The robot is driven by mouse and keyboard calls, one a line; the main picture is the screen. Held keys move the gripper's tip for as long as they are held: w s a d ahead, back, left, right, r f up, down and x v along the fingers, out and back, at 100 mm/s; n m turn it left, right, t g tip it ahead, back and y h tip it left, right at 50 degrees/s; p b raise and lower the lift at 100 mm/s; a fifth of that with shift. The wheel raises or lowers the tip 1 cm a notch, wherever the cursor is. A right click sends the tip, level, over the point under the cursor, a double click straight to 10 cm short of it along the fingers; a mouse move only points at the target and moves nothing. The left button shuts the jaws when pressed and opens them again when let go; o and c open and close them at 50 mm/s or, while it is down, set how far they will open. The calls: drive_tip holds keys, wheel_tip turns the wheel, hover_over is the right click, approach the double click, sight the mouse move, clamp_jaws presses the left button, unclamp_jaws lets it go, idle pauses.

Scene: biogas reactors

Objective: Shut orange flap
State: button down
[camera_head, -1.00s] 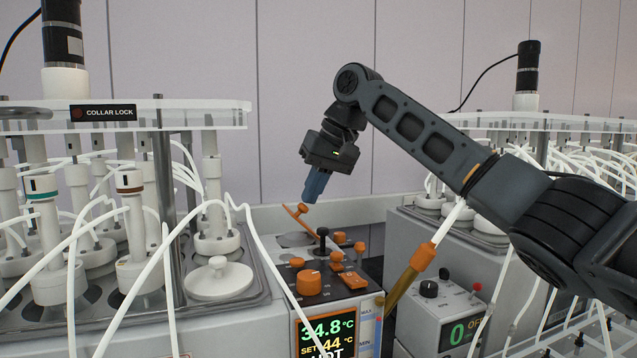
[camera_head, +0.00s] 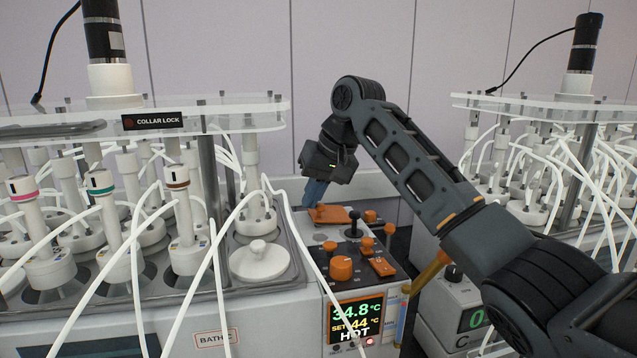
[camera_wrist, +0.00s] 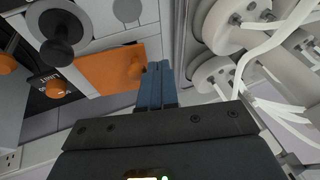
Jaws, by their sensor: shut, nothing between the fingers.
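The orange flap (camera_head: 340,216) is on top of the heater unit at its back. It looks flat or nearly flat there. In the wrist view the flap (camera_wrist: 100,72) is a flat orange plate with a round orange knob near its right end. My gripper (camera_head: 314,197) points down at the flap's left end, its blue fingers together and empty. In the wrist view the fingers (camera_wrist: 157,85) are just right of the knob; I cannot tell whether they touch it. The gripper partly hides that end of the flap.
A black-knobbed lever (camera_head: 354,224) and several orange knobs and switches (camera_head: 341,267) stand in front of the flap. A water bath with a white lid (camera_head: 259,260) and white tubes crowds the left. Another tubed reactor rack (camera_head: 540,110) stands at the right.

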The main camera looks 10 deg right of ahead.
drive_tip(key=shift+a+f, duration=0.15)
drive_tip(key=shift+f, duration=0.1)
idle(0.5)
